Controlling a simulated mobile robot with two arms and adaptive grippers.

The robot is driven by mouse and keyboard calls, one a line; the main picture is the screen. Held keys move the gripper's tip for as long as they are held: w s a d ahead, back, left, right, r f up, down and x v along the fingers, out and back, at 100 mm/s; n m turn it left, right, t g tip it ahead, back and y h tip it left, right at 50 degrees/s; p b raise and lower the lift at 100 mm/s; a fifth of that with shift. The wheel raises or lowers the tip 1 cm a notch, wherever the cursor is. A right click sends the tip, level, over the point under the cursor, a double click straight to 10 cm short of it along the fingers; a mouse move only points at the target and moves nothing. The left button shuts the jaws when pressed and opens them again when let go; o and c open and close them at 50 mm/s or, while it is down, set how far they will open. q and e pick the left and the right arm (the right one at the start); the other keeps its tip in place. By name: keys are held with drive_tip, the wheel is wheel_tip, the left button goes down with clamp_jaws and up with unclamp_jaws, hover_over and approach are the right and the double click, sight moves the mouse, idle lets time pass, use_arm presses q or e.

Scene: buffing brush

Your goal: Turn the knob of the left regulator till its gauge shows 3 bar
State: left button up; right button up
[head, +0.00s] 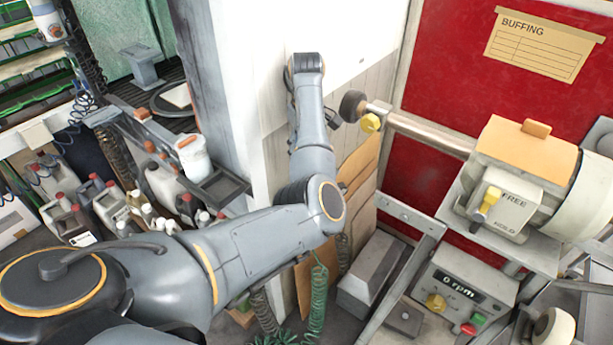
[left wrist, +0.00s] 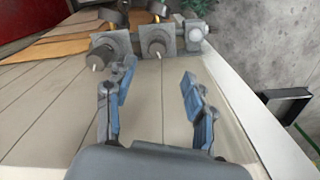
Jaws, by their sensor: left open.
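Two grey regulators sit side by side on the boarded wall in the left wrist view, where the floor shows at the top. One knob (left wrist: 97,61) is at the left of the picture; the other knob (left wrist: 157,49) lies just beyond the gap between my fingertips. The gauges are cut off at the top edge, so no reading shows. My left gripper (left wrist: 158,74) is open and empty, its fingers apart and short of the knobs. In the head view my left arm hides the gripper and regulators. My right gripper is not in view.
Several jugs (head: 110,205) stand at the left. A green coiled hose (head: 317,295) hangs below my arm.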

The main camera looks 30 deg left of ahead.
use_arm(q)
drive_tip(key=f+p, duration=0.1)
drive_tip(key=f, duration=0.9)
drive_tip(key=shift+w+a+f+p, duration=0.15)
drive_tip(key=shift+w+f+p, duration=0.05)
drive_tip(key=shift+f+p, duration=0.2)
drive_tip(key=shift+w+f, duration=0.1)
drive_tip(key=shift+f, duration=0.35)
drive_tip(key=shift+r, duration=0.1)
clamp_jaws()
